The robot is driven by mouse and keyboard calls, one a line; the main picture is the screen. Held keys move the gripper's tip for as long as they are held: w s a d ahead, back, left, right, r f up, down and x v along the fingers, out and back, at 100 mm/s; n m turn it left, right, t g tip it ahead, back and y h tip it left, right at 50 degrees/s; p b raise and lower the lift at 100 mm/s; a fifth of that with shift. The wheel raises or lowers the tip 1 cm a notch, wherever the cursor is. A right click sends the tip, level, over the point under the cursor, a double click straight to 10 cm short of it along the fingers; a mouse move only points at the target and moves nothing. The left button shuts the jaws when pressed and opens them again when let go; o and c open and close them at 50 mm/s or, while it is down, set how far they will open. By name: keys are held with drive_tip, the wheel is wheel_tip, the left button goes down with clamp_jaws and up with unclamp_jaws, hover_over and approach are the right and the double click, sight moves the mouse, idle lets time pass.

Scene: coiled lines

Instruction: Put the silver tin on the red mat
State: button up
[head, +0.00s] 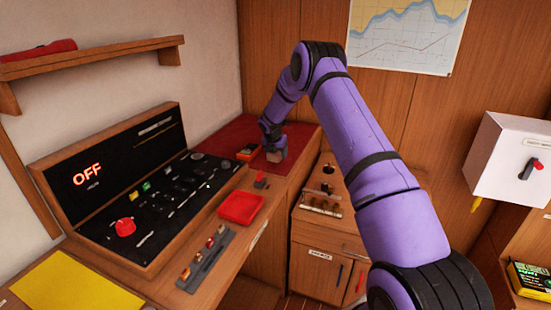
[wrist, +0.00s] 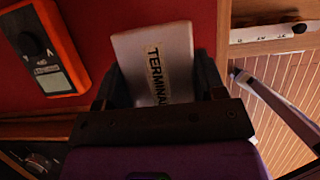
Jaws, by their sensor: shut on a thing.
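My gripper (head: 274,146) is shut on a pale grey box-shaped tin, the silver tin (head: 276,156). In the wrist view the tin (wrist: 153,60) sits between the two dark fingers (wrist: 160,88), with a label reading "TERMINAL" and the rest hidden. The red mat (head: 225,138) lies at the far end of the wooden desk. In the head view the tin shows against the mat's front right part. The mat (wrist: 95,18) also fills the upper left behind the tin in the wrist view. I cannot tell whether the tin touches the mat.
An orange meter (wrist: 44,48) lies on the mat, left of the tin; it also shows in the head view (head: 247,152). A red tray (head: 241,208), a grey strip of small parts (head: 207,260) and a black control panel (head: 150,205) are nearer. A drawer cabinet (head: 325,235) stands right.

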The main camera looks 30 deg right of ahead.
drive_tip(key=shift+w+d, duration=0.2)
drive_tip(key=shift+w, duration=0.55)
drive_tip(key=shift+w+f, duration=0.15)
drive_tip(key=shift+f, duration=1.65)
drive_tip(key=shift+f, duration=0.1)
drive_tip(key=o, duration=1)
